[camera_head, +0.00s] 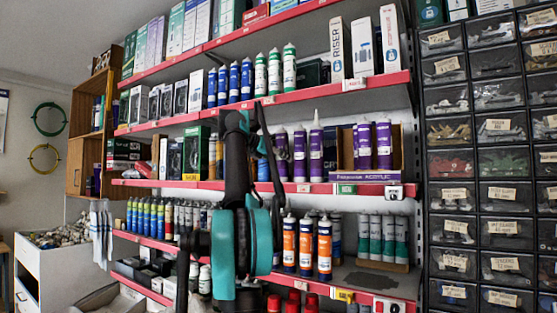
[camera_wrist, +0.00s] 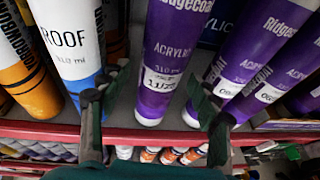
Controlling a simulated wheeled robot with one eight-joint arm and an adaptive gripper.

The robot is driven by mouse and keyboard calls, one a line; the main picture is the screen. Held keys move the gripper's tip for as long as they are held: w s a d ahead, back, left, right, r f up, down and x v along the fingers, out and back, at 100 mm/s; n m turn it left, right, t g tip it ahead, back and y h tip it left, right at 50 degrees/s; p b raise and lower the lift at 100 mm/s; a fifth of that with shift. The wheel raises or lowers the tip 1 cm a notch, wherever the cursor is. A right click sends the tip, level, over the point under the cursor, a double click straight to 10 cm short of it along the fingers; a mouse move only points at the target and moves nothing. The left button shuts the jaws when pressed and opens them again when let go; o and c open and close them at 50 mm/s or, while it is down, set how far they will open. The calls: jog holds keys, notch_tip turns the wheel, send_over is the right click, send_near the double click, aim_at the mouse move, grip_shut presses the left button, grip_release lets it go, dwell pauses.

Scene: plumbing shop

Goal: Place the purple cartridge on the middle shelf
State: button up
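Several purple cartridges (camera_head: 299,156) stand upright on the middle shelf (camera_head: 225,186), to the right of my gripper (camera_head: 262,140). In the wrist view, one purple cartridge (camera_wrist: 162,65) stands between the two fingers of my gripper (camera_wrist: 155,112), with its base on the shelf behind the red front edge (camera_wrist: 60,133). The fingers are spread, and gaps show on both sides of its base. Other purple cartridges (camera_wrist: 262,45) stand just to the right. My arm hides part of this shelf in the head view.
A white and blue cartridge (camera_wrist: 75,40) stands close to the left finger. Orange cartridges (camera_head: 306,245) stand on the shelf below, and blue ones (camera_head: 234,82) on the shelf above. A purple display box (camera_head: 365,177) is at the right. Drawer cabinets (camera_head: 480,150) border the right side.

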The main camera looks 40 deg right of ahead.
jog(key=shift+a+r, duration=0.15)
jog(key=shift+r, duration=0.05)
jog(key=v, duration=1.1)
jog(key=shift+s+a, duration=0.2)
jog(key=shift+a, duration=0.15)
